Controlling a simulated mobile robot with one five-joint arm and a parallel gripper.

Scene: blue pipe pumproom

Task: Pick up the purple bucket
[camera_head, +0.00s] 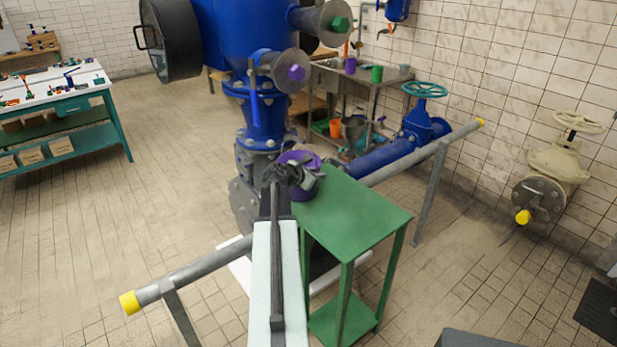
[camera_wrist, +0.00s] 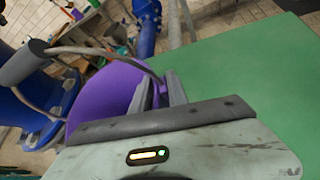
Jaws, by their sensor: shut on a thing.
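The purple bucket (camera_head: 303,194) is at the far left corner of the green table (camera_head: 361,222), partly hidden behind my gripper (camera_head: 290,174). In the wrist view the bucket (camera_wrist: 104,88) fills the area left of my fingers, with its wire handle and dark grip (camera_wrist: 22,62) swung to the left. My gripper (camera_wrist: 173,88) is shut on the bucket's edge near one end of the handle. I cannot tell whether the bucket's base touches the table.
The rest of the green tabletop is bare. Blue pipework (camera_head: 263,120) stands just behind the bucket, and a grey rail (camera_head: 190,274) with yellow ends runs past the table. A sink bench (camera_head: 345,85) and a white-topped workbench (camera_head: 60,82) stand farther back.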

